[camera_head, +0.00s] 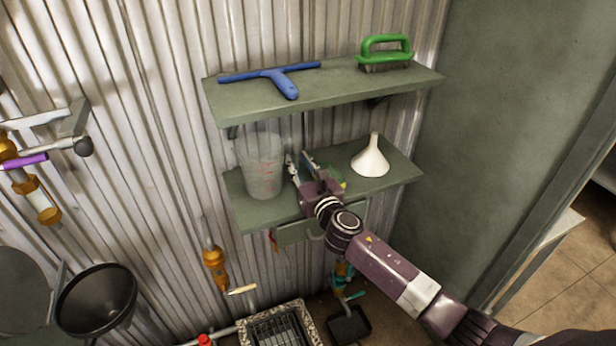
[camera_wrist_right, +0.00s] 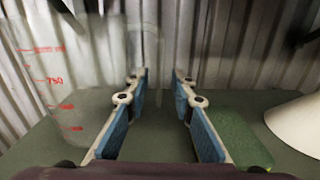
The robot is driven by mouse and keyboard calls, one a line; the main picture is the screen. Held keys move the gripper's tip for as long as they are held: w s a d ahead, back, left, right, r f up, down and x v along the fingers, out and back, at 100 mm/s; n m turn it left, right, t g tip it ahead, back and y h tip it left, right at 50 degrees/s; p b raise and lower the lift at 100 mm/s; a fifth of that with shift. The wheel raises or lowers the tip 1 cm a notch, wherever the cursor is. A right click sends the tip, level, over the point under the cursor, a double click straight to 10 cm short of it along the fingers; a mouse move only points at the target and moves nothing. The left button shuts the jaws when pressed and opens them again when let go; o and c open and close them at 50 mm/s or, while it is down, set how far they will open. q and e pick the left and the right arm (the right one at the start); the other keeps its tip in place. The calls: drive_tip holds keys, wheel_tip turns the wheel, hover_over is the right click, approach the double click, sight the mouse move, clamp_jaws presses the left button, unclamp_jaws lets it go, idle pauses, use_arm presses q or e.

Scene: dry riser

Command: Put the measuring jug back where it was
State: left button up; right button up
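The clear measuring jug (camera_head: 263,168) with red markings stands upright on the left part of the lower green shelf (camera_head: 392,181). In the right wrist view the jug (camera_wrist_right: 55,85) fills the left side, and its faint clear edge reaches toward the fingers. My right gripper (camera_head: 301,163) is just right of the jug, above the shelf. In the wrist view its two blue-padded fingers (camera_wrist_right: 160,84) are apart, with nothing clearly gripped between them. I cannot tell whether a finger touches the jug or its handle. My left gripper is out of view.
A white funnel (camera_head: 371,160) stands right of my gripper, with a green pad (camera_wrist_right: 232,137) between them. The upper shelf (camera_head: 325,88) overhangs, holding a blue squeegee (camera_head: 282,79) and green-handled brush (camera_head: 385,54). A corrugated wall (camera_head: 160,110) stands close behind.

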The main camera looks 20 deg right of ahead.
drive_tip(key=s+b, duration=0.1)
drive_tip(key=s, duration=0.9)
drive_tip(key=shift+s+d+r, duration=0.1)
drive_tip(key=shift+s, duration=0.2)
